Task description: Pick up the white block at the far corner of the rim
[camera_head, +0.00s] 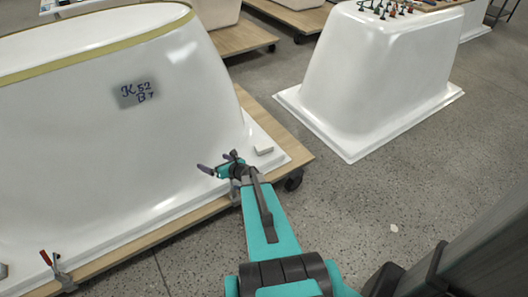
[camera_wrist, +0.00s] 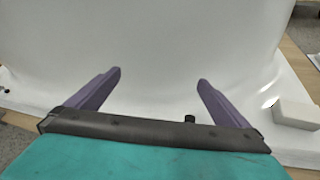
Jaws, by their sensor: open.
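The white block (camera_head: 264,150) lies on the flat rim (camera_head: 275,162) of the near white bathtub shell, close to the rim's far corner. In the wrist view the block (camera_wrist: 295,114) is at the right edge, outside my right finger, and partly cut off by the frame. My gripper (camera_head: 219,161) is just left of the block in the head view, over the rim beside the shell wall. In the wrist view its two purple fingers (camera_wrist: 158,76) are spread apart with nothing between them, pointing at the white wall. No contact with the block shows.
The near shell (camera_head: 70,130) rises steeply on the left and rests on a wooden pallet with wheels (camera_head: 295,160). A red-handled clamp (camera_head: 62,277) is on its rim at lower left. A second shell (camera_head: 375,70) stands at upper right. Grey floor lies between.

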